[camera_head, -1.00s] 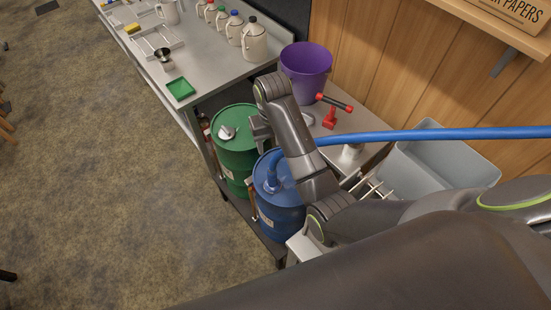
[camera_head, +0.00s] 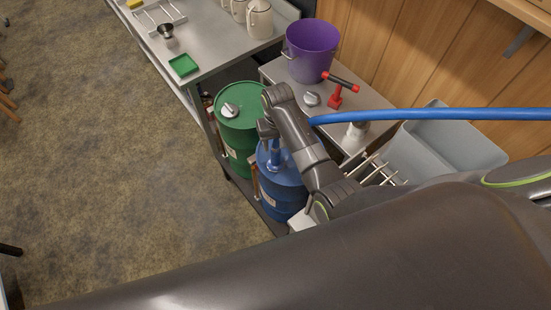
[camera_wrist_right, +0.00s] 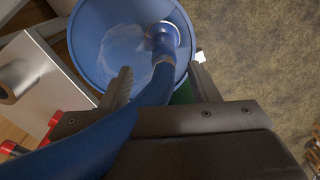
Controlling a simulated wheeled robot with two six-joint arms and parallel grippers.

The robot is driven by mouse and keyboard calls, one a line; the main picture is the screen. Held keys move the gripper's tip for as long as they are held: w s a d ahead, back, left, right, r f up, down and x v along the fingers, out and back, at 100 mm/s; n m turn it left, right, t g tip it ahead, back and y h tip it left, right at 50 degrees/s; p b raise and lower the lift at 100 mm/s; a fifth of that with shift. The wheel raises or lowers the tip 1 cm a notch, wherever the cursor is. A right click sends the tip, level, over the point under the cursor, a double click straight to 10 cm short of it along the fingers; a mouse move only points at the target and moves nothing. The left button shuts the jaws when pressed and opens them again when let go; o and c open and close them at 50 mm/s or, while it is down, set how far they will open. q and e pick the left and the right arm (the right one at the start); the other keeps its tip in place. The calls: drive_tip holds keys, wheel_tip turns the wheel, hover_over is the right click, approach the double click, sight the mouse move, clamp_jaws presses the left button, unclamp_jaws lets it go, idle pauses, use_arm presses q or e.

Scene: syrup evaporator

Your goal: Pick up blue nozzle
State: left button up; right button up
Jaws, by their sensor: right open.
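The blue nozzle (camera_head: 274,153) stands in the top of the blue barrel (camera_head: 282,200), and a blue hose (camera_head: 430,114) runs from it. In the right wrist view the nozzle (camera_wrist_right: 164,45) meets the barrel lid (camera_wrist_right: 110,45) near its right side. My right gripper (camera_head: 266,128) is over the blue barrel, close by the nozzle. In the wrist view its two fingers (camera_wrist_right: 163,88) are apart, with the blue nozzle and hose running between them. I cannot tell whether either finger touches it. My left gripper is not in view.
A green barrel (camera_head: 240,115) with a silver cap stands beside the blue one. A side table (camera_head: 375,103) holds a purple bucket (camera_head: 311,50) and a red-handled tool (camera_head: 338,92). A grey bin (camera_head: 440,145) stands at right. Open floor (camera_head: 110,140) lies left.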

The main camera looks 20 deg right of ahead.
sight(275, 146)
drive_tip(key=shift+w+a+f+p, duration=0.15)
drive_tip(key=shift+f+p, duration=0.1)
drive_tip(key=shift+f, duration=1.15)
drive_tip(key=shift+a+f+p, duration=0.1)
drive_tip(key=shift+f+p, duration=0.1)
drive_tip(key=shift+f, duration=1.2)
clamp_jaws()
